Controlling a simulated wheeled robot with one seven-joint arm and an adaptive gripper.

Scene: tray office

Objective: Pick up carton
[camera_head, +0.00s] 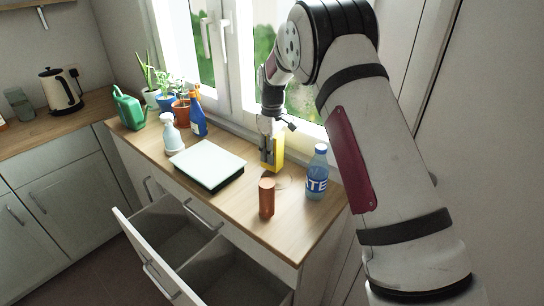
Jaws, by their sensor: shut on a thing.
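The carton (279,152) is a yellow box standing on the wooden counter near the window. My gripper (267,150) reaches down from above and is shut on the carton. Its fingers cover part of the carton's left side and top. The carton looks upright. I cannot tell whether its base touches the counter.
A reddish-brown cylinder (267,198) stands in front of the carton and a water bottle (317,172) to its right. A white-topped box (208,164), a white spray bottle (171,133), a blue bottle (197,116) and a green watering can (129,108) are left. An open drawer (160,262) juts out below.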

